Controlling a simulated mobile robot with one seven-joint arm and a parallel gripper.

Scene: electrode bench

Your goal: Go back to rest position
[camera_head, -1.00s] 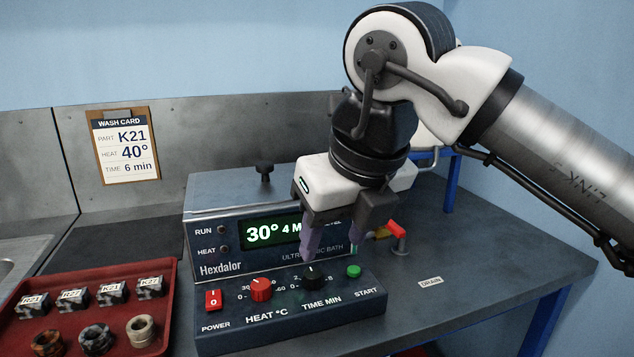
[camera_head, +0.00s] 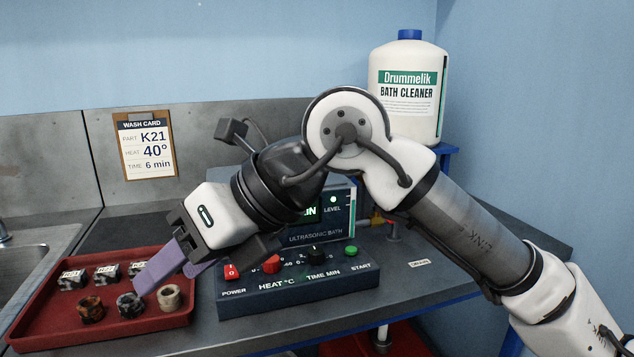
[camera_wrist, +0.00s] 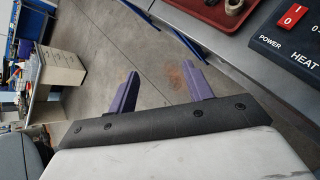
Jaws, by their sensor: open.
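My gripper (camera_head: 150,282) hangs in front of the bath's left end, its purple fingers pointing down and left across the view of the red tray. In the wrist view its two purple fingers (camera_wrist: 162,78) stand well apart with nothing between them, over the floor. The ultrasonic bath (camera_head: 300,297) stands on the bench behind my arm. Its red heat knob (camera_head: 272,264), black time knob (camera_head: 315,256) and green start button (camera_head: 352,251) show. My arm hides most of its display, leaving the end of the text and a lit LEVEL light.
The red tray (camera_head: 60,338) at left holds several K21-labelled blocks and three rings (camera_head: 169,298). A bath cleaner jug (camera_head: 408,90) stands at the back right. The wash card (camera_head: 147,148) hangs on the back panel. A sink (camera_head: 35,254) lies at far left.

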